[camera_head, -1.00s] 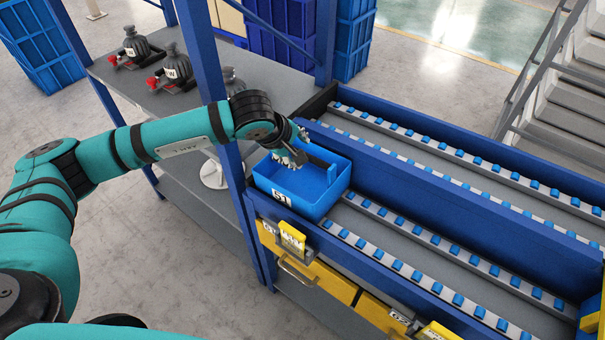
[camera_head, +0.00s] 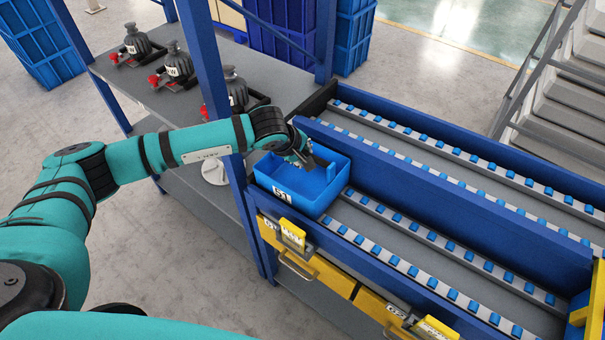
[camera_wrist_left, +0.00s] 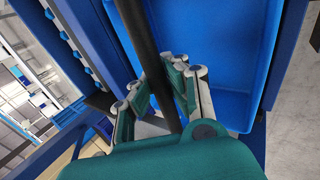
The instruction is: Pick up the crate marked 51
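The blue crate (camera_head: 302,206) marked 51 sits at the near left end of the roller rack, its label on the side facing me. My left gripper (camera_head: 305,156) reaches over the crate's left rear part, with its fingers at the upper wall. In the left wrist view, the finger pads (camera_wrist_left: 165,95) stand on either side of a dark bar, with the crate's blue interior (camera_wrist_left: 225,60) to the right. I cannot tell whether the fingers press on the bar or whether it belongs to the crate. My right gripper is not in view.
A blue upright post (camera_head: 215,80) stands just left of the crate, close to my left forearm. A grey shelf (camera_head: 120,75) with several dark bottles lies beyond it. Blue dividers flank the roller lanes (camera_head: 430,245), which are empty to the right. Yellow brackets (camera_head: 293,235) line the rack's front.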

